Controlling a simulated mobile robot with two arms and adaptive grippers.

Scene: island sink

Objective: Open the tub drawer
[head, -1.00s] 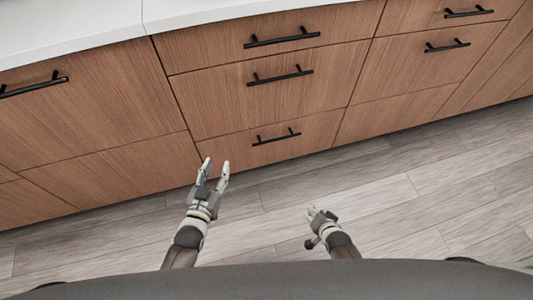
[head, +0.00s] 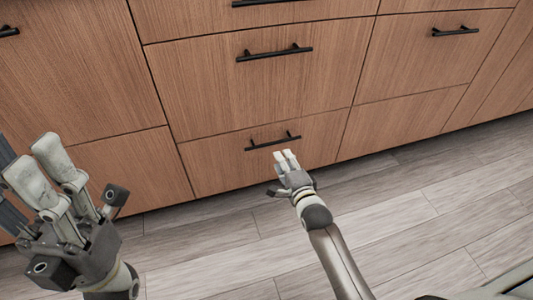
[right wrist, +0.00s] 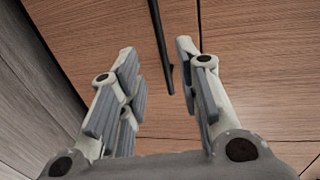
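The bottom wood drawer front (head: 225,165) has a black bar handle (head: 272,142). The drawer front sits flush with the others, closed. The frames do not show which drawer is the tub drawer. My right gripper (head: 284,157) is just in front of this handle, at its right half. In the right wrist view my right gripper (right wrist: 155,50) is open, with a dark bar handle (right wrist: 160,45) seen between its fingers; contact cannot be told. My left gripper (head: 32,155) is large at the left of the head view, fingers spread and empty, away from the handles.
A middle drawer handle (head: 275,52) and a top drawer handle (head: 268,2) are above. More closed fronts with handles (head: 455,31) stand to the right, and a cabinet front (head: 65,80) to the left. The wood floor (head: 420,215) is clear.

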